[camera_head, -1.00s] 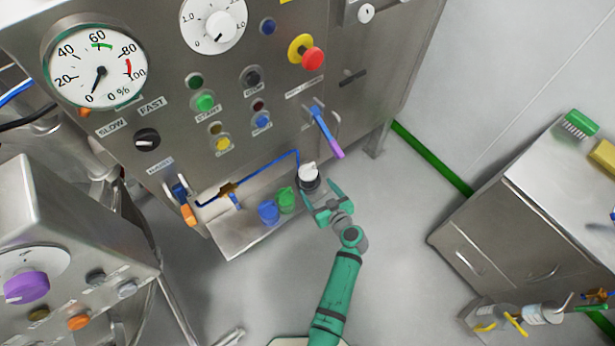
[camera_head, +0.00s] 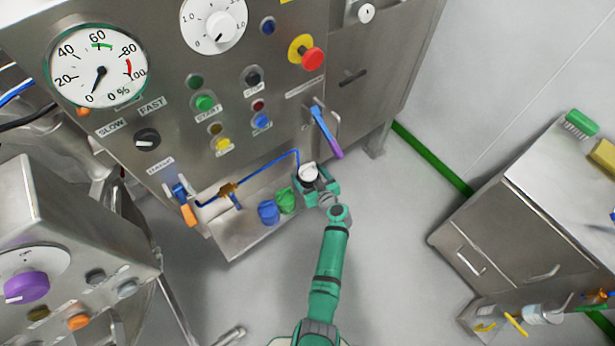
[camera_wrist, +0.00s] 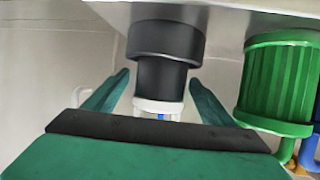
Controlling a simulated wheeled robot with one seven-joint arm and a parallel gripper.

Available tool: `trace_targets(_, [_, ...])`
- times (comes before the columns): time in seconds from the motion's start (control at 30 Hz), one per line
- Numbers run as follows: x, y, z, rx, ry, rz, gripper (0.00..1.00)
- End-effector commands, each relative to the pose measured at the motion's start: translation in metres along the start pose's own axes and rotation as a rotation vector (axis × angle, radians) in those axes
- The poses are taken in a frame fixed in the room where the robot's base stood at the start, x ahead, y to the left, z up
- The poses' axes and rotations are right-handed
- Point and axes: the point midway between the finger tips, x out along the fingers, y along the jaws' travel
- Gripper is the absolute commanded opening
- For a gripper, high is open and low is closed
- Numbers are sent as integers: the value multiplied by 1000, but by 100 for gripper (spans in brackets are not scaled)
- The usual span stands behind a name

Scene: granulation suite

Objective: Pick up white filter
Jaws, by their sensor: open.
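The white filter (camera_head: 308,172) has a white top and a dark base and stands at the right end of the ledge at the foot of the steel machine. In the wrist view the black base (camera_wrist: 163,45) is at the top and the white part (camera_wrist: 157,105) lies below it. My gripper (camera_head: 316,184) is open at the filter. In the wrist view its two green fingers (camera_wrist: 159,77) stand one on each side of it, with gaps visible. My gripper hides part of the filter's lower side in the head view.
A green filter (camera_head: 286,201) stands close to my gripper, also seen in the wrist view (camera_wrist: 280,78). A blue one (camera_head: 268,212) is beside it. A blue-purple handle (camera_head: 326,131) juts out above. Blue tubing (camera_head: 270,163) runs just left. Open floor lies to the right.

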Motion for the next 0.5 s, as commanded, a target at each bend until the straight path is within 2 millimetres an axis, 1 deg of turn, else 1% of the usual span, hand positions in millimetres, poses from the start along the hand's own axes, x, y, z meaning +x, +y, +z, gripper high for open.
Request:
trace_targets(0.17, [0, 0, 0, 0, 0, 0, 77])
trace_targets(0.2, [0, 0, 0, 0, 0, 0, 72])
trace_targets(0.27, [0, 0, 0, 0, 0, 0, 58])
trace_targets(0.3, [0, 0, 0, 0, 0, 0, 48])
trace_targets(0.37, [0, 0, 0, 0, 0, 0, 34])
trace_targets(0.4, [0, 0, 0, 0, 0, 0, 29])
trace_targets(0.5, [0, 0, 0, 0, 0, 0, 29])
